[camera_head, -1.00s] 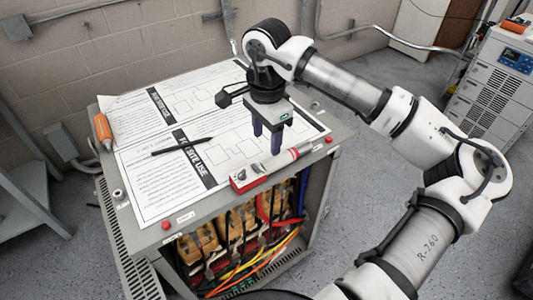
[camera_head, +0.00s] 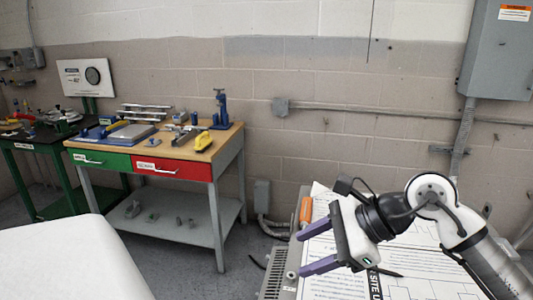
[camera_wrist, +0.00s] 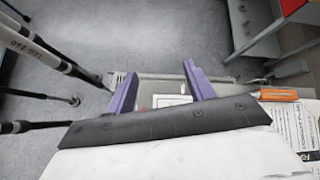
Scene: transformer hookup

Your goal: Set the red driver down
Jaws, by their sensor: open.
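My gripper (camera_head: 300,254) is open and empty, its two purple fingers apart and pointing left, above the left side of the grey cabinet top. In the wrist view my gripper (camera_wrist: 160,70) also shows with nothing between its fingers. I cannot make out a red driver in either view now; the front part of the cabinet top is out of view. An orange-handled tool (camera_head: 305,211) lies at the cabinet's left edge, and its orange handle (camera_wrist: 278,95) shows right of the fingers in the wrist view.
Printed sheets (camera_head: 430,266) and a black pen cover the grey cabinet top (camera_head: 292,262). A wooden-topped workbench (camera_head: 170,148) with green and red drawers and several tools stands at the back left. Open floor (camera_head: 240,262) lies between bench and cabinet.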

